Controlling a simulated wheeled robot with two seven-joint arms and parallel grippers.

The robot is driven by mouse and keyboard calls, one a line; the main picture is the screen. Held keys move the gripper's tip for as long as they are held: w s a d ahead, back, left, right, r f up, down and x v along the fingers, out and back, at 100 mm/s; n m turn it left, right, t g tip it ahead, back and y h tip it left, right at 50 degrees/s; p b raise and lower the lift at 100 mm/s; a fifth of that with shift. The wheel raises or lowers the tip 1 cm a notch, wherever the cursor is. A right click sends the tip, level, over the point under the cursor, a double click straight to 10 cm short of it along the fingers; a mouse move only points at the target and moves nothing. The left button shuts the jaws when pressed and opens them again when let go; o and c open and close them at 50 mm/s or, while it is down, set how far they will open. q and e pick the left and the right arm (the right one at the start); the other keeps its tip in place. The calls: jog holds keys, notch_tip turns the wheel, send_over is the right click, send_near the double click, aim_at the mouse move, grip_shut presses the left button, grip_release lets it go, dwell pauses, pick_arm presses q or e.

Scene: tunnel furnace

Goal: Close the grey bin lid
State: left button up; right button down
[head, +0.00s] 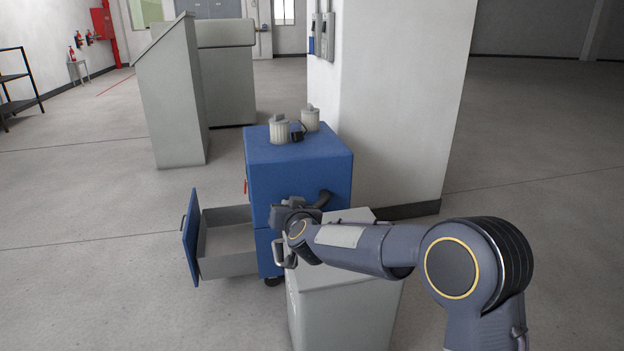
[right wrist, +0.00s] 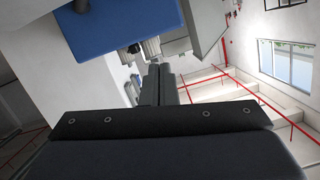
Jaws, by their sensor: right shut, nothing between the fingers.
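The grey bin (head: 345,310) stands in front of the blue drawer cabinet, partly hidden behind my right arm. A pale flat top part shows behind the arm, but I cannot tell how far the lid is open or shut. My right gripper (head: 324,199) is above the bin's far left side, in front of the blue cabinet. Its fingers are dark and together, with nothing between them; they also show in the right wrist view (right wrist: 160,80). I cannot tell whether it touches the bin. My left gripper is not in view.
The blue cabinet (head: 296,160) has an open drawer (head: 225,214) jutting left. Two small ribbed cans (head: 279,131) and a dark item stand on its top. A white pillar (head: 400,100) rises behind. A grey console (head: 175,110) stands further back left.

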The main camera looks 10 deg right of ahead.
aim_at(274, 250)
jog(key=a+f+n, duration=0.1)
jog(key=f, duration=0.3)
jog(key=a+f+n+h, duration=0.1)
jog(key=a+f, duration=0.1)
jog(key=f, duration=0.3)
jog(key=a+f+n, duration=0.1)
jog(key=f, duration=0.3)
jog(key=shift+s+a+f+n+h, duration=0.15)
jog(key=shift+f+n+h, duration=0.05)
jog(key=shift+n+h, duration=0.1)
jog(key=shift+f+n, duration=0.3)
jog(key=shift+f, duration=0.7)
